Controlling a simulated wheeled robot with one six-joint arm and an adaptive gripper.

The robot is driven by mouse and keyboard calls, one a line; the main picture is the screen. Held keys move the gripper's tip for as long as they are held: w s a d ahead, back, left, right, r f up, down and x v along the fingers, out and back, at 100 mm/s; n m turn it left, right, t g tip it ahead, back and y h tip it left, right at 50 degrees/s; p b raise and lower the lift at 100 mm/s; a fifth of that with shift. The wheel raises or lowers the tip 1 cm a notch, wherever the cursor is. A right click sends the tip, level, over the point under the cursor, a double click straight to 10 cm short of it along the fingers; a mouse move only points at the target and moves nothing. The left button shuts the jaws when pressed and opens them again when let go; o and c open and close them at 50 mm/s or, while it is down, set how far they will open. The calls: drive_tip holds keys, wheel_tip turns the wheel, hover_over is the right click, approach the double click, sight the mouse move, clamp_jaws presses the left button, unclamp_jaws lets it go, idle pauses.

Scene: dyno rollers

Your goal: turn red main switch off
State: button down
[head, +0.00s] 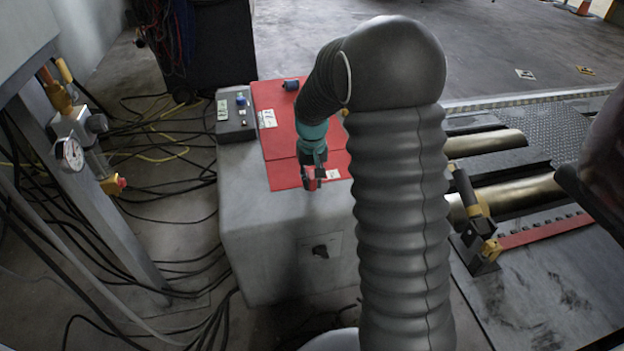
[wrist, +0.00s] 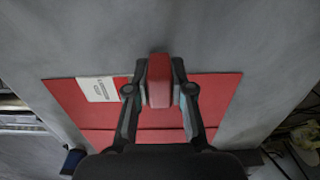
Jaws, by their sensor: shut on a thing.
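My gripper (head: 312,180) points down near the front edge of the grey cabinet's red top panel (head: 280,140). Its fingers (wrist: 159,90) are shut on a red block (wrist: 159,78), seen clearly in the wrist view and only as a small red patch in the head view. I cannot tell whether this block is fixed to anything or is the red main switch itself. A small dark knob (head: 320,250) sits on a square plate on the cabinet's front face, below my gripper. No red part shows on that knob.
Rollers (head: 490,143) and a red bar (head: 545,231) lie at right. A post with gauge (head: 70,154) stands left. Cables cover the floor between.

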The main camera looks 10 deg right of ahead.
sight(312, 176)
drive_tip(key=shift+f, duration=0.15)
drive_tip(key=c, duration=1)
unclamp_jaws()
wheel_tip(312, 176, up, 12)
drive_tip(key=s+r+t, duration=0.3)
drive_tip(key=s+r, duration=0.6)
drive_tip(key=s, duration=0.5)
drive_tip(key=shift+s+f+t, duration=0.15)
drive_tip(key=shift+s+t, duration=0.3)
drive_tip(key=shift+s, duration=2.1)
drive_tip(key=shift+s+f+t, duration=0.15)
drive_tip(key=shift+s+t, duration=0.25)
drive_tip(key=shift+s, duration=2.1)
drive_tip(key=shift+s+f+t, duration=0.15)
drive_tip(key=shift+s+t, duration=0.3)
drive_tip(key=shift+s, duration=2.1)
